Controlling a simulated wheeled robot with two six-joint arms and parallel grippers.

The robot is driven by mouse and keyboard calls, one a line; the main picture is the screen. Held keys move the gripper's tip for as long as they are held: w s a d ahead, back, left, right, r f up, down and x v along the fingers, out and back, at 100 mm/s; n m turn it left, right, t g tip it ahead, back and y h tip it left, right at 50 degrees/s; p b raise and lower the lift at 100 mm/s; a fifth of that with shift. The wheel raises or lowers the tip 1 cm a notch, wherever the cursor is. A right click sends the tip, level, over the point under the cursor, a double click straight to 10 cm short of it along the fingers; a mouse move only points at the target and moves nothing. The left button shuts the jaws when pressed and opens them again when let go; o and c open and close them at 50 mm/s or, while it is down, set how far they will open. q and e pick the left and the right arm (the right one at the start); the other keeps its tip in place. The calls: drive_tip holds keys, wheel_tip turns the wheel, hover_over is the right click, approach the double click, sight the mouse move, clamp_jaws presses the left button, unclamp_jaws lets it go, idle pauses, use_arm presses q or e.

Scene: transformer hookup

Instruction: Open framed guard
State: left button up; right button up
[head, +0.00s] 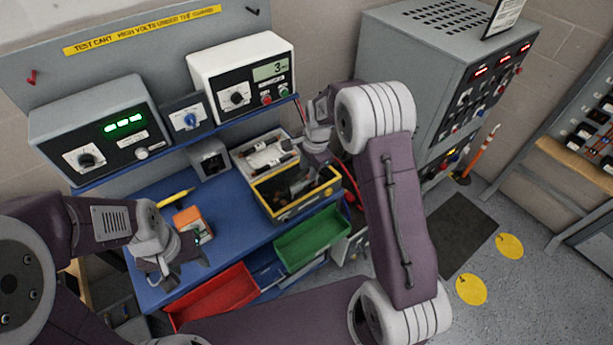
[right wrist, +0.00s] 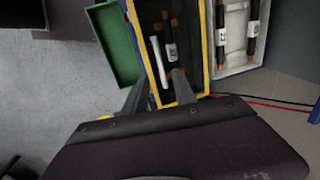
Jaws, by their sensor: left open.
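The framed guard (head: 265,202) shows as a yellow frame around a dark box on the blue bench. It also shows in the right wrist view (right wrist: 206,45), with dark rods with copper ends inside its outline. A pale bar (right wrist: 158,65) runs lengthwise within the frame. I cannot tell whether a clear pane covers the box. My right gripper (right wrist: 158,90) has its fingers apart at the frame's near end, one on either side of the pale bar's line; contact is unclear. In the head view the arm partly hides it. My left gripper (head: 178,272) is open and empty over the bench's left front.
A pale tray (head: 265,155) with dark rods lies behind the guard. A green bin (head: 312,238) and a red bin (head: 215,297) hang at the bench front. An orange device (head: 192,222) and a yellow pen-like tool (head: 176,197) lie near my left gripper. Meters stand on the shelf behind.

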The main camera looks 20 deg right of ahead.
sight(307, 182)
drive_tip(key=f, duration=0.2)
drive_tip(key=w+f+p, duration=0.1)
drive_tip(key=f, duration=0.3)
drive_tip(key=shift+w+d+f, duration=0.3)
drive_tip(key=shift+w, duration=0.1)
drive_tip(key=shift+s+a+f, duration=0.1)
drive_tip(key=shift+a+f, duration=0.15)
drive_tip(key=shift+d, duration=0.1)
clamp_jaws()
idle(0.6)
